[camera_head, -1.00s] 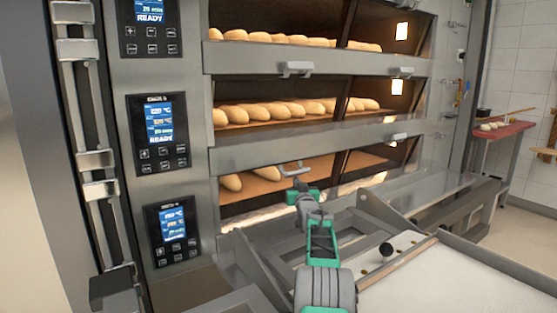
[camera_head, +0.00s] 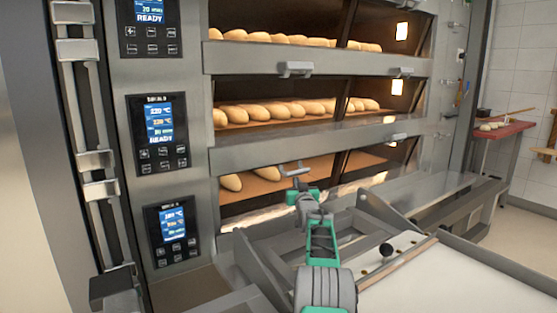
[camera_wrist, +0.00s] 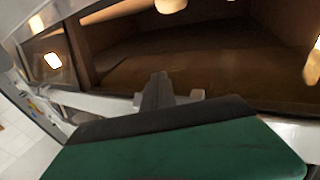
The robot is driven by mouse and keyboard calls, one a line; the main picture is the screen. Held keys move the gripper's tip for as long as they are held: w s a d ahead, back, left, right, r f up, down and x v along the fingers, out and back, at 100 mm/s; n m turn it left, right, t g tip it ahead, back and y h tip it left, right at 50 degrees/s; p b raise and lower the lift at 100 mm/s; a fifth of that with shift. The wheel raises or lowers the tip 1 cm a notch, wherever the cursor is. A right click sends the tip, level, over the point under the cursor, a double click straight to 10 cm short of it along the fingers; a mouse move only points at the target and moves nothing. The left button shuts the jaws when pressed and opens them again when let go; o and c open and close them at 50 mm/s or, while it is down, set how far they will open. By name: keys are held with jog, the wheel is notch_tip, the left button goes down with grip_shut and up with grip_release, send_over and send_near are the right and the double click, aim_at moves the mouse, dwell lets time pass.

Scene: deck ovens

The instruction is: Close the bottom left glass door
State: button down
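The bottom deck of the oven shows loaves (camera_head: 231,183) inside its left part. The bottom left door's pane is hard to make out, so I cannot tell its exact angle. A grey bar handle (camera_head: 293,169) stands in front of this deck's opening. My gripper (camera_head: 302,186), green and grey, is right at the handle, reaching up from below. In the wrist view, my gripper's dark and green finger (camera_wrist: 160,122) fills the bottom. A dark grey bracket (camera_wrist: 157,91) stands just beyond it, before the brown deck interior. Whether the fingers enclose the handle is hidden.
Two more decks with loaves (camera_head: 270,111) lie above, with a middle handle (camera_head: 296,69). Control panels (camera_head: 158,133) line the left. A loader frame with a pale belt (camera_head: 450,285) and dark knob (camera_head: 386,249) stands at right, close beside my arm.

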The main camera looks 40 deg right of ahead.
aim_at(297, 171)
jog(key=shift+s+r+p, duration=0.15)
jog(key=shift+r+p, duration=0.85)
jog(key=shift+r, duration=2.15)
jog(key=shift+a+f, duration=0.1)
jog(key=shift+f, duration=0.2)
jog(key=s+a+f+b, duration=0.1)
jog(key=s+f+b, duration=0.1)
jog(key=b, duration=0.2)
jog(key=shift+a, duration=0.15)
jog(key=b+v, duration=0.4)
jog(key=b, duration=0.1)
jog(key=shift+s+f, duration=0.2)
jog(key=shift+f, duration=0.1)
